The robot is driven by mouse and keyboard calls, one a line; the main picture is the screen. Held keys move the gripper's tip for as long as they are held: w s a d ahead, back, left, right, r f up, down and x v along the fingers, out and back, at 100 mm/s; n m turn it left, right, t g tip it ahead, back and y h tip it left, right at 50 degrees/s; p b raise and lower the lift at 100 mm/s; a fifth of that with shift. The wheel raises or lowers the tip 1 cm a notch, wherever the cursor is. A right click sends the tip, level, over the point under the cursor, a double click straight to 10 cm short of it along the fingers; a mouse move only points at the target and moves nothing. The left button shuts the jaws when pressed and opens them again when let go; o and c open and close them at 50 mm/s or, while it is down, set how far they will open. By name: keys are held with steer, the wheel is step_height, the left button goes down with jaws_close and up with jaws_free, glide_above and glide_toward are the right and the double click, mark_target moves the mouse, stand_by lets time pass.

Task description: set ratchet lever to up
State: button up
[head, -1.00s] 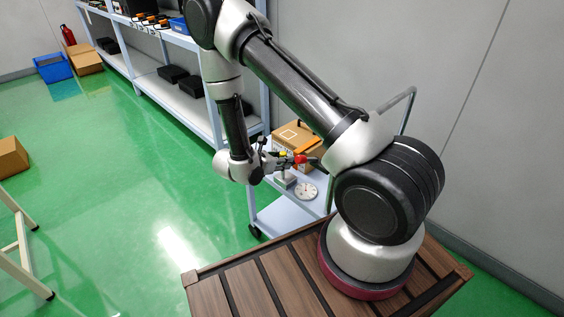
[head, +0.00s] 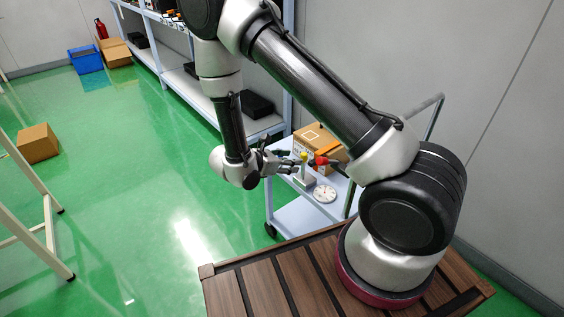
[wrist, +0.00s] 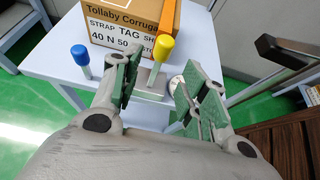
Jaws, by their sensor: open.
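A lever with a yellow knob (wrist: 161,47) stands on a metal base (wrist: 150,83) on the cart; its thin stem leans slightly. A blue knob (wrist: 79,52) on a metal stem is to its left in the wrist view. In the head view the yellow knob (head: 303,156) is beside a red part (head: 320,160). Which of these is the ratchet lever I cannot tell. My gripper (wrist: 163,88) is open and empty, its green-padded fingers on either side of the yellow lever's image. In the head view my gripper (head: 288,164) is just left of the yellow knob, apparently apart from it.
A cardboard box (wrist: 135,25) with an orange strip stands behind the levers on the pale cart (wrist: 50,55). A round white dial (head: 325,193) lies near the cart's front. The cart's grey handle (head: 432,115) rises at right.

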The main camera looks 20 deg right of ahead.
steer(key=v, duration=0.4)
steer(key=shift+d, duration=0.1)
steer(key=s+d+r+m+g+y, duration=0.25)
steer(key=d+r+m, duration=0.3)
steer(key=r, duration=0.45)
steer(key=s+d+r+m+g+y, duration=0.2)
steer(key=s+d+r+m, duration=0.3)
steer(key=r, duration=0.6)
steer(key=s+r+m+t+y, duration=0.5)
steer(key=s+r+m+y, duration=0.2)
steer(key=s+r+m, duration=0.4)
steer(key=shift+s+d+r, duration=0.35)
steer(key=shift+s+r, duration=0.15)
steer(key=shift+s, duration=1.7)
steer(key=shift+y, duration=0.25)
